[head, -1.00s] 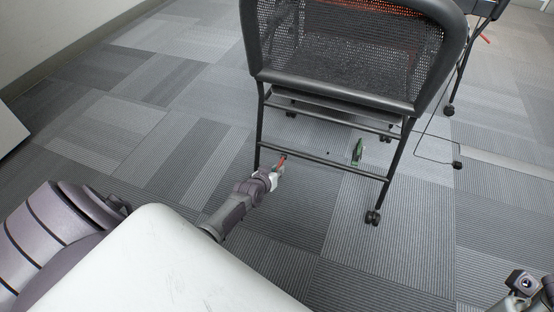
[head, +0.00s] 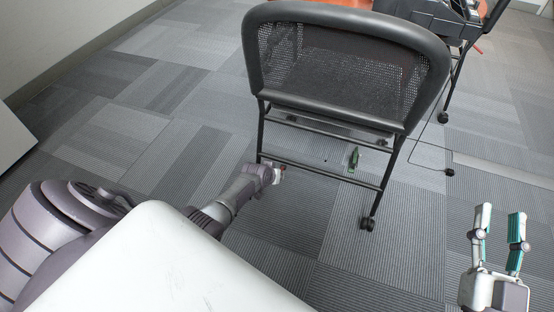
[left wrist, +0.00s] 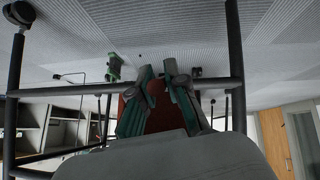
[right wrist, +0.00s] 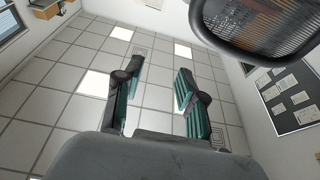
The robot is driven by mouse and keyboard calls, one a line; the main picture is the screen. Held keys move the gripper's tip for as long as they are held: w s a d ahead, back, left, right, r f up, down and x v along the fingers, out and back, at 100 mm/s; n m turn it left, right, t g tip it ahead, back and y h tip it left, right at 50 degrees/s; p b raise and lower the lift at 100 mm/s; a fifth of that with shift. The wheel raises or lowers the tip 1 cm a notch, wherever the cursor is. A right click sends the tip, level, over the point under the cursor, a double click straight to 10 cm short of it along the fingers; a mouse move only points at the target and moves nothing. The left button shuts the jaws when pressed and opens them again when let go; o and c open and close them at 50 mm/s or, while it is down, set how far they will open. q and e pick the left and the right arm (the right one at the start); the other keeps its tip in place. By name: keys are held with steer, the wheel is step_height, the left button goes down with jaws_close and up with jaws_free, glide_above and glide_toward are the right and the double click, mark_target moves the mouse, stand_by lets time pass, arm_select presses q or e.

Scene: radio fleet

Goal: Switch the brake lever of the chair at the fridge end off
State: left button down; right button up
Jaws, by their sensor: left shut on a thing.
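The chair (head: 345,35) has a black mesh back, thin black legs and casters, and stands with its back to me. A green lever-like piece (head: 354,158) shows beyond the crossbar. My right gripper (head: 502,212) is raised at the lower right, open and empty, clear of the chair.
A second black chair or frame (head: 452,22) on casters stands at the back right, with a small red part (head: 478,50). The floor right of the chair is mostly clear.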

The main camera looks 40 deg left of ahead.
arm_select(q)
steer(key=shift+w+r+g+p, duration=0.15)
steer(key=shift+r+g+p, duration=0.2)
steer(key=shift+g, duration=0.15)
arm_select(e)
steer(key=shift+w+d+f+g+h, duration=0.1)
steer(key=shift+w+f+g+h, duration=0.1)
steer(key=shift+f+g, duration=0.7)
steer(key=shift+w+d+f+g+h, duration=0.15)
steer(key=shift+f+g, duration=0.45)
steer(key=shift+f, duration=0.6)
arm_select(q)
steer(key=c, duration=1.2)
jaws_free()
steer(key=v, duration=1.2)
